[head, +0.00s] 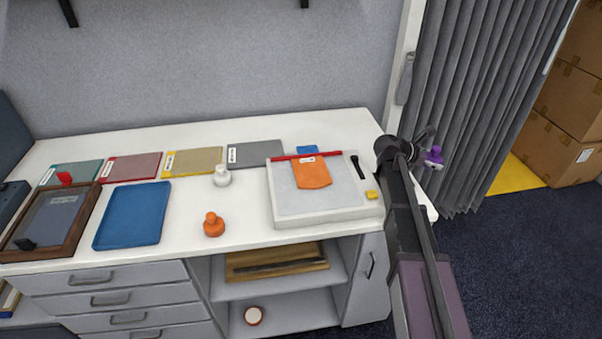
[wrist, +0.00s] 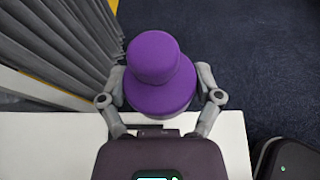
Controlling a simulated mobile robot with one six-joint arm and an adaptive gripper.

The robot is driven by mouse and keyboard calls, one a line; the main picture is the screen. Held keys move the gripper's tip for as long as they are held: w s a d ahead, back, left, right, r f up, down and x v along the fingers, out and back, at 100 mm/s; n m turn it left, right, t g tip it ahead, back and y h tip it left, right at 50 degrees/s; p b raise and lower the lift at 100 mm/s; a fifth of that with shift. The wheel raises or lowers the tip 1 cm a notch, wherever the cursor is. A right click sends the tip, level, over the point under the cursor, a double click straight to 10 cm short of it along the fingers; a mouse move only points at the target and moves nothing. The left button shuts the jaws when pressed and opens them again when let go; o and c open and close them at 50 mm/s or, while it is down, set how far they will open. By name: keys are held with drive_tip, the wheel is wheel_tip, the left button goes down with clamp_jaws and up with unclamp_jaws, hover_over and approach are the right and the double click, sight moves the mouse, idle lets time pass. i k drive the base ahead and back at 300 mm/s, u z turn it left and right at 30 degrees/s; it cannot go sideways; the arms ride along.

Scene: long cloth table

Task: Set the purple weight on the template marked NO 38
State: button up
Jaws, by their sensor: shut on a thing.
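The purple weight (head: 434,156) is a knobbed round piece held off the table's right end. In the wrist view the purple weight (wrist: 157,62) sits between the two fingers of my gripper (wrist: 160,92), which is shut on it. In the head view my gripper (head: 427,161) is partly hidden by my arm. Flat templates with small white labels lie along the back of the table: teal (head: 80,174), red (head: 138,167), tan-yellow (head: 197,161) and grey (head: 262,154). The label writing is too small to read, so I cannot tell which is NO 38.
A white weight (head: 222,176) and an orange weight (head: 213,225) stand mid-table. A blue tray (head: 133,215) and a wooden frame (head: 20,240) lie left. A pale board (head: 290,208) carrying an orange labelled piece (head: 313,176) lies right. A grey curtain (head: 480,100) hangs beyond the table's right end.

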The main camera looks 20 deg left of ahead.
sight(311, 171)
drive_tip(key=u, duration=0.9)
